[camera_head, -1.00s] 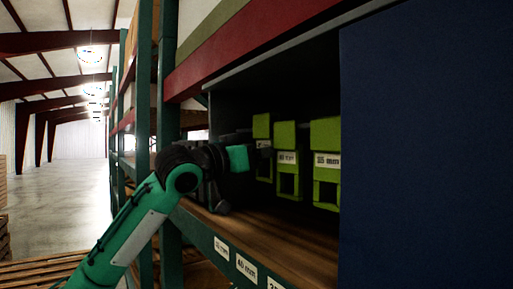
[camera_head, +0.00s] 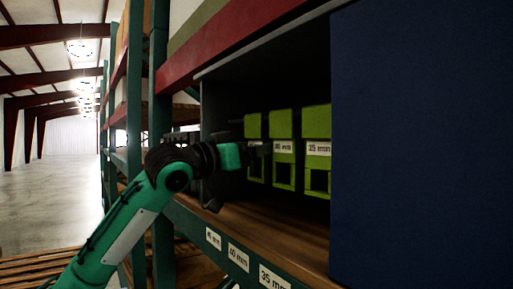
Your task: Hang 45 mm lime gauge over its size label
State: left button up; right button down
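Three lime gauges hang side by side in the dark shelf bay. The leftmost lime gauge (camera_head: 254,127) is partly hidden behind my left gripper, and its label cannot be read. The middle lime gauge (camera_head: 283,122) has a label that looks like 40 mm, and the right lime gauge (camera_head: 317,122) is marked 35 mm. My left gripper (camera_head: 260,149) is in front of the leftmost gauge, at its label height. Its fingers are dark and small, so I cannot tell whether they are open or touch the gauge. My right gripper is out of view.
Shelf-edge labels read 45 mm (camera_head: 213,239), 40 mm (camera_head: 238,257) and 35 mm (camera_head: 273,278). A big blue panel (camera_head: 425,145) closes off the right side. A green rack upright (camera_head: 161,130) stands left of the bay. The aisle (camera_head: 50,200) at the left is open.

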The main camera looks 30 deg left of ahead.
pick_arm(q)
jog(key=b+v, duration=0.7)
jog(key=v, duration=0.7)
jog(key=shift+w, duration=0.15)
